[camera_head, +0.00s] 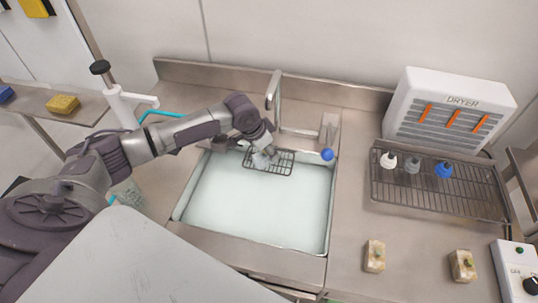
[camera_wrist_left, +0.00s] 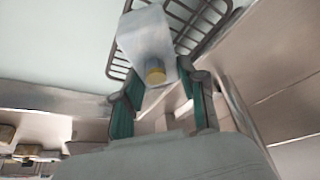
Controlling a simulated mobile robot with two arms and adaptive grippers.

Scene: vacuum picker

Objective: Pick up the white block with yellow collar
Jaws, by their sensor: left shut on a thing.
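The white block (camera_wrist_left: 147,42) with a yellow collar (camera_wrist_left: 155,72) is between the fingers of my left gripper (camera_wrist_left: 160,92) in the left wrist view. The gripper is shut on it at the collar end. In the head view my left gripper (camera_head: 258,147) is at the back of the sink, and the pale block (camera_head: 262,160) shows just below it, over the wire rack (camera_head: 281,168). Whether the block touches the rack is hard to tell. My right gripper is not in view.
The sink (camera_head: 250,205) holds pale water. A faucet (camera_head: 273,92) stands behind it, and a blue ball (camera_head: 327,154) is at its right back corner. A white dryer (camera_head: 445,112) and a drying rack (camera_head: 470,198) with several bottle-like pieces stand right. Two beige blocks (camera_head: 375,258) (camera_head: 462,266) lie in front.

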